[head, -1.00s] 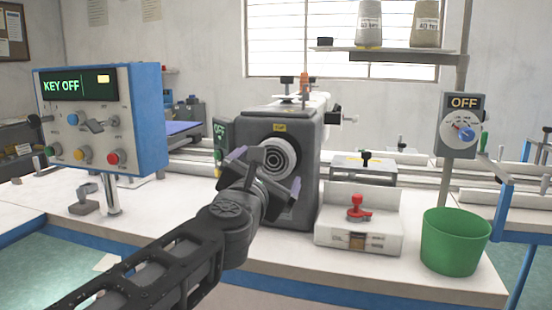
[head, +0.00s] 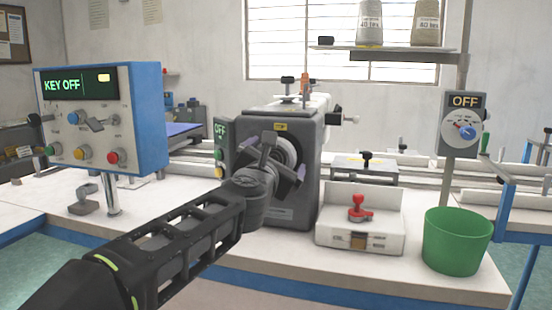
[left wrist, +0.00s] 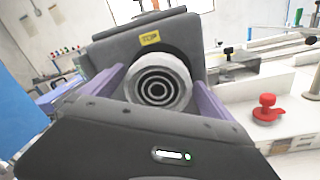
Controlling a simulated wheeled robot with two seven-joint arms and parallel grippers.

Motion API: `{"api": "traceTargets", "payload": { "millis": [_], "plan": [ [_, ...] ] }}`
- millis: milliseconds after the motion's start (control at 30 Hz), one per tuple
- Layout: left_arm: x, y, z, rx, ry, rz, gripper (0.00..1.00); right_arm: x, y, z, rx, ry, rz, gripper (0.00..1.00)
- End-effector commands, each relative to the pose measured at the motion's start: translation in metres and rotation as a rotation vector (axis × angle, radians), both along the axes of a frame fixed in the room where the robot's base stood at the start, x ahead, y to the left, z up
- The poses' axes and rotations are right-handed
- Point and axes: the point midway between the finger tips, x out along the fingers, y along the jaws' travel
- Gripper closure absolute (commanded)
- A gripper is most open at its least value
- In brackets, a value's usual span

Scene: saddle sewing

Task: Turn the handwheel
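The handwheel (head: 288,152) is a round grey knob with dark rings on the front face of the dark grey machine head (head: 306,170), below a yellow label. It also shows in the left wrist view (left wrist: 158,84). My left gripper (head: 286,160) is right at the handwheel and partly covers it. In the left wrist view its two purple fingers (left wrist: 160,92) are spread on either side of the handwheel. I cannot tell whether the fingers touch its rim. My right gripper is not in view.
A control box (head: 100,118) reading KEY OFF stands at the left. A white block with a red knob (head: 360,208) and a green bin (head: 456,240) stand to the right on the white table (head: 280,255). A dial reading OFF (head: 464,130) is on a post.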

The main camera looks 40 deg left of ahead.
Motion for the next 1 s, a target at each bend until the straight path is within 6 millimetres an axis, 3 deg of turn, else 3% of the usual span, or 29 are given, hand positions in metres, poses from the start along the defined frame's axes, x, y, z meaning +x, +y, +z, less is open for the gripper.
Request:
{"api": "traceTargets", "payload": {
  "millis": [667, 1000],
  "plan": [
    [-0.0003, -0.0002, -0.0001, 0.000, 0.000, 0.000, 0.58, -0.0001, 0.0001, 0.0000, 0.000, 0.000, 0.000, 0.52],
    [-0.0001, -0.0005, -0.0005, 0.030, 0.010, -0.001, 0.58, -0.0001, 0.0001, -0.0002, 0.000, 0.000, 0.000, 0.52]
  ]
}}
